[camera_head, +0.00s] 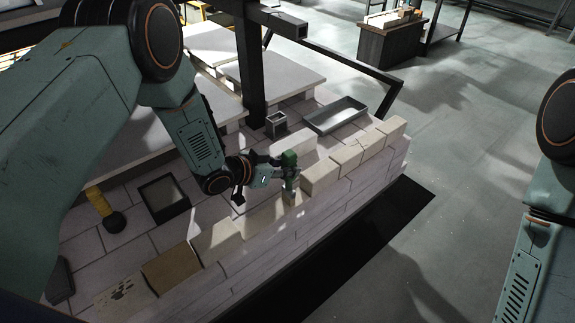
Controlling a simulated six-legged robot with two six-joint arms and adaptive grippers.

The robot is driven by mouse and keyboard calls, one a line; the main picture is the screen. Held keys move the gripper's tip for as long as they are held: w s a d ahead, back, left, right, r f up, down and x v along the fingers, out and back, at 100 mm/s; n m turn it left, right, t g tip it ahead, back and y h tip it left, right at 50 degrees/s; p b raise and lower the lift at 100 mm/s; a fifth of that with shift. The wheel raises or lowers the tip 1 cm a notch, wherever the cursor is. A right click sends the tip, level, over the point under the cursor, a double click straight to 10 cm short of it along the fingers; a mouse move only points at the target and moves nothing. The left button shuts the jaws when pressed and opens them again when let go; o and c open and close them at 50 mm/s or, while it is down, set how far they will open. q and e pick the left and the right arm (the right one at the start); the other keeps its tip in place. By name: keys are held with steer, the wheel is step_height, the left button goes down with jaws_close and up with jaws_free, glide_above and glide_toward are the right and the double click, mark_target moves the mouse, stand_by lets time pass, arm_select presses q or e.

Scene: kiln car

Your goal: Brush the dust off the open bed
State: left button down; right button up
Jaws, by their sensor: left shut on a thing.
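My left gripper (283,168) is shut on a green-handled brush (290,160). The brush stands roughly upright, with its pale lower end over a gap in the row of cream blocks along the car's near edge. I cannot tell whether it touches the surface. The open bed (262,220) seems to be the pale strip in this gap. Dark specks (122,290) mark the pale deck at the lower left, beyond the row's brown block. My right arm shows at the right edge, but its gripper is out of view.
Cream blocks (320,177) line the edge on both sides of the brush. A brown block (171,268), a dark square tray (164,198), a small metal box (276,124), a long grey tray (335,115) and a yellow-handled tool (102,205) occupy the deck. A black post (249,70) rises behind.

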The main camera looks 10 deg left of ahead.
arm_select(q)
steer(key=shift+s+a+p, duration=0.4)
steer(key=shift+s+a, duration=0.15)
steer(key=shift+s, duration=0.2)
steer(key=shift+s+a+p, duration=0.35)
steer(key=shift+s+a, duration=0.2)
steer(key=shift+s, duration=0.15)
steer(key=shift+s+a+p, duration=0.5)
steer(key=shift+s+a, duration=0.1)
steer(key=shift+s, duration=0.2)
steer(key=shift+s+a+p, duration=0.45)
steer(key=shift+s+a, duration=0.15)
steer(key=shift+s, duration=0.2)
steer(key=shift+s+a+p, duration=0.95)
steer(key=shift+s+a, duration=0.3)
steer(key=shift+s, duration=0.3)
step_height(320, 180, up, 7)
steer(key=p, duration=0.6)
